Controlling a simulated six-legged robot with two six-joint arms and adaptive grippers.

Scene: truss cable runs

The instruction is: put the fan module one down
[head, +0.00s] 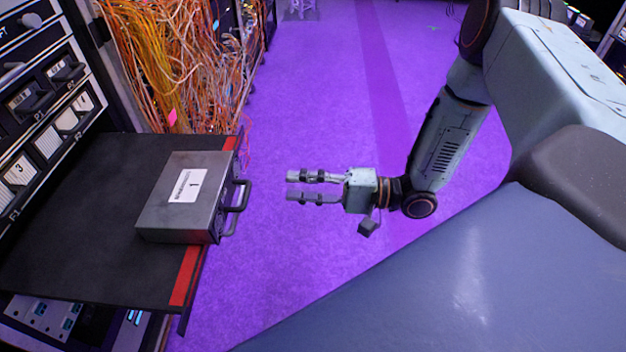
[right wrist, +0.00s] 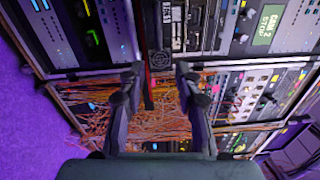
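Fan module one (head: 165,222) is a flat grey metal box with a white label marked "1" and a dark handle (head: 238,196) on its right side. It rests flat on a black shelf (head: 75,262) with a red front strip, in the head view. My right gripper (head: 290,185) is open and empty, to the right of the handle and apart from it, above the purple floor. Its spread fingers also show in the right wrist view (right wrist: 157,88), pointing towards the racks. I cannot make out the module there. My left gripper is in neither view.
A rack with numbered slots (head: 20,170) stands left of the shelf. Loose orange cables (head: 180,60) hang behind the shelf, close to its far edge. The purple floor (head: 310,100) between the shelf and my right arm is clear.

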